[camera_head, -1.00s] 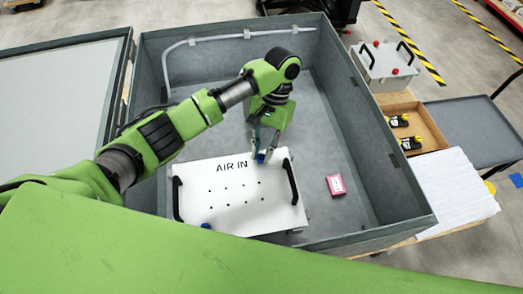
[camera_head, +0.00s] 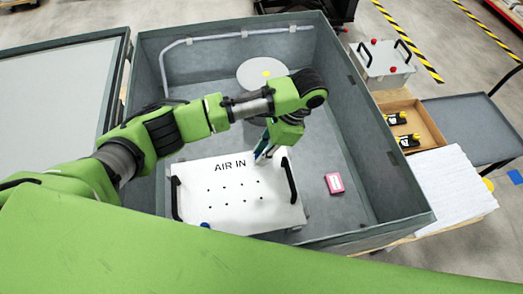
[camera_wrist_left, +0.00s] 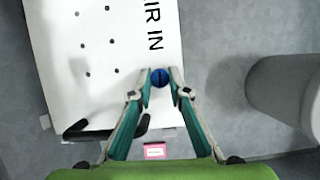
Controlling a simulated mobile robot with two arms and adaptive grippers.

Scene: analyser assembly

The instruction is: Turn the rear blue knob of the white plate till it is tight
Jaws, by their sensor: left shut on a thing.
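The white plate (camera_head: 235,205) marked AIR IN lies in the grey box, with black handles at its left and right sides. The rear blue knob (camera_wrist_left: 159,77) shows in the left wrist view at the plate's edge near the lettering. My left gripper (camera_head: 263,156) points down at it, its fingertips (camera_wrist_left: 160,80) shut on both sides of the knob. In the head view the gripper hides this knob. A second blue knob (camera_head: 205,226) is at the plate's front edge. My right gripper is not in view.
A pink box (camera_head: 334,183) lies on the box floor right of the plate. A round grey object (camera_head: 262,72) with a yellow spot stands behind my arm; a grey cylinder (camera_wrist_left: 288,88) shows in the wrist view. The grey box walls (camera_head: 400,210) surround the workspace.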

